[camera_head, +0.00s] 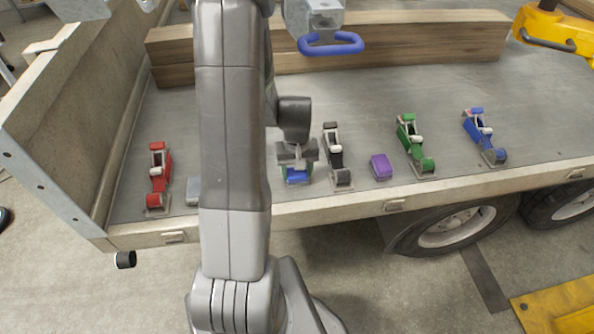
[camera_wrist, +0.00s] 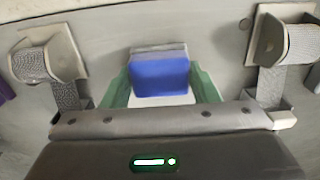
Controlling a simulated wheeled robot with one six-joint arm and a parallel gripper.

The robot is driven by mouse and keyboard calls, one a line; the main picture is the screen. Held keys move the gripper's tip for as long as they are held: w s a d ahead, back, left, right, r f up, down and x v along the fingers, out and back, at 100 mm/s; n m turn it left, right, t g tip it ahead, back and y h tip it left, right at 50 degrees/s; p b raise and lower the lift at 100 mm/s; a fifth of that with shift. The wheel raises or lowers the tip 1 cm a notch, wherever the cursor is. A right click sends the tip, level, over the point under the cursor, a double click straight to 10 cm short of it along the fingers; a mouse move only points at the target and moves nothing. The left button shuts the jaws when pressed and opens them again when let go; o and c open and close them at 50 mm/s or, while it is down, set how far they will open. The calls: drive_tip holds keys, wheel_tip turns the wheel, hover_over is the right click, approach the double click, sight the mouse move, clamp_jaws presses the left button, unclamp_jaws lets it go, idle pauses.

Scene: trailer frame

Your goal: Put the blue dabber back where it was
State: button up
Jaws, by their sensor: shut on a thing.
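The blue dabber (camera_wrist: 160,77) sits between the green fingertips of my gripper (camera_wrist: 161,88) in the wrist view. Its blue face is clear there; part of it is hidden by the gripper. In the head view my gripper (camera_head: 296,168) points down low over the trailer bed (camera_head: 395,100), with a bit of the blue dabber (camera_head: 298,176) showing below it. The gripper is shut on the dabber, just left of the black buckle-like device (camera_head: 335,155). I cannot tell whether the dabber touches the bed.
A purple block (camera_head: 381,167), green device (camera_head: 414,145) and blue device (camera_head: 485,137) stand to the right. A red device (camera_head: 158,178) and grey block (camera_head: 193,190) stand left. Wooden beams (camera_head: 420,40) lie behind. My arm hides part of the bed.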

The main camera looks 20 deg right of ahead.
sight(297, 172)
drive_tip(key=o, duration=1.1)
wheel_tip(297, 172, up, 12)
drive_tip(key=shift+p, duration=0.55)
wheel_tip(297, 172, down, 12)
drive_tip(key=shift+r+b, duration=0.25)
drive_tip(key=shift+b, duration=0.3)
drive_tip(key=shift+r, duration=2.15)
